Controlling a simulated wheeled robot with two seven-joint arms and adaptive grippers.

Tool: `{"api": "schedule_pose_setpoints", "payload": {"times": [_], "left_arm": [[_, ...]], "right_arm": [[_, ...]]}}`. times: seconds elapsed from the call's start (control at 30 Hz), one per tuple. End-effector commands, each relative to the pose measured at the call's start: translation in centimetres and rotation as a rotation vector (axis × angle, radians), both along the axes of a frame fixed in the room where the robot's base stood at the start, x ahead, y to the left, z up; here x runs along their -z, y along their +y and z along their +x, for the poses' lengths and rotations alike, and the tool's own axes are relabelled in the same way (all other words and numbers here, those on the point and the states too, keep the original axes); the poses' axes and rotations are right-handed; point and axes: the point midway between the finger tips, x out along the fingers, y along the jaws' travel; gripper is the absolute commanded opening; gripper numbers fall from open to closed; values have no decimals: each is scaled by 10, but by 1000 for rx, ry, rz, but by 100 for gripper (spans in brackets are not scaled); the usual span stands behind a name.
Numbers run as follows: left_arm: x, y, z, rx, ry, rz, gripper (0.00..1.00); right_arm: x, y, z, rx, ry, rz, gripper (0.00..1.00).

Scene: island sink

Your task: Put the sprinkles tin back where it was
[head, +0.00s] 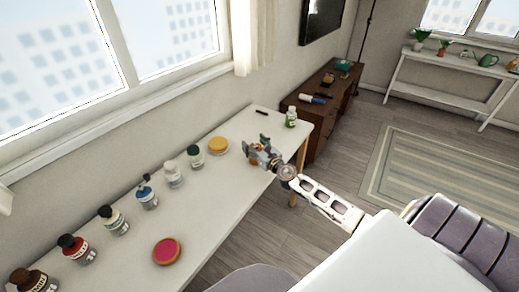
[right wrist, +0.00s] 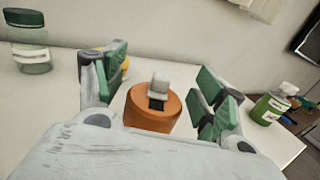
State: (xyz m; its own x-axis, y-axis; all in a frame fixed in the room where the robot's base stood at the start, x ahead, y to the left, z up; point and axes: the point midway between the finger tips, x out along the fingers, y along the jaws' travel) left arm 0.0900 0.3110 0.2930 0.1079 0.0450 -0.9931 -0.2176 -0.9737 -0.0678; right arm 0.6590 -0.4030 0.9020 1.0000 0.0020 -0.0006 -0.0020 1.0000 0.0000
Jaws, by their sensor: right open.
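My right gripper (head: 259,153) is over the right end of the white table in the head view. It is open. In the right wrist view its green-padded fingers (right wrist: 163,100) stand on either side of an orange round thing with a pale block on top (right wrist: 150,112), with gaps between. Two round flat tins lie on the table: a pink-topped one (head: 166,251) near the front edge and a yellow-topped one (head: 218,146) further back. No readable label shows which is the sprinkles tin. My left gripper is not in view.
Several bottles, such as a blue-topped one (head: 147,194), stand in a row on the white table (head: 211,205).

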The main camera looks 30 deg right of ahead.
Motion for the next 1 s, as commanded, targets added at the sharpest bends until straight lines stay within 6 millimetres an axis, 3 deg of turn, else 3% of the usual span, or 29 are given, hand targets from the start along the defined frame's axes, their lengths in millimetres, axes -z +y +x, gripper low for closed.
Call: {"api": "schedule_pose_setpoints", "payload": {"times": [0.37,1.0], "left_arm": [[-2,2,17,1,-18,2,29],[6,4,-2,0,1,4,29]], "right_arm": [[-1,0,-13,1,1,0,71],[-1,0,-59,0,2,0,71]]}}
